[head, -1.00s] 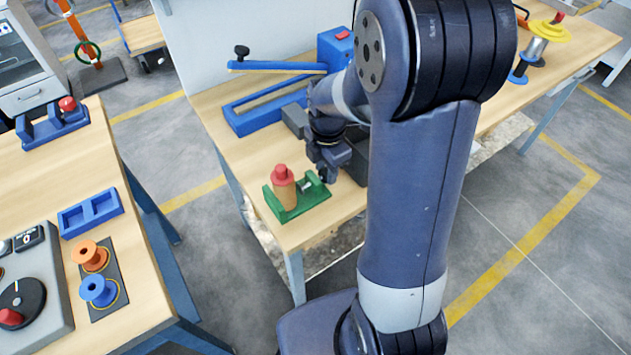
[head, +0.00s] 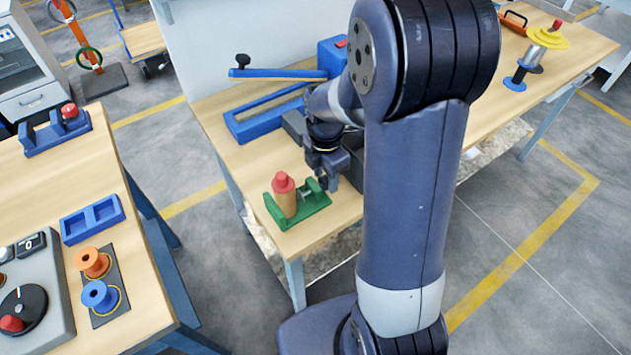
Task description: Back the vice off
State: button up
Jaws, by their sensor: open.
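The green vice (head: 300,214) sits near the front edge of the middle bench. A small grey screw part (head: 309,187) shows to the right of the cylinder. My gripper (head: 328,184) points down just behind the right end of the vice, open. From this view I cannot tell whether its fingers touch the screw or handle. My arm hides part of the bench to the right.
A blue frame (head: 262,117) and a blue lever press (head: 270,73) stand behind on the same bench. Yellow discs (head: 542,38) stand far right.

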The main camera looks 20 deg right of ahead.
jog(key=shift+r+g, duration=0.1)
jog(key=shift+g, duration=0.2)
jog(key=shift+r+p, duration=0.1)
jog(key=shift+p, duration=0.7)
jog(key=shift+w+g+p, duration=0.2)
jog(key=shift+g+p, duration=0.3)
jog(key=shift+f+h, duration=0.25)
jog(key=shift+h, duration=0.05)
jog(key=shift+w+a+r+g+p, duration=0.1)
jog(key=shift+r+g+p, duration=0.05)
jog(key=shift+g+p, duration=0.6)
jog(key=shift+p, duration=0.3)
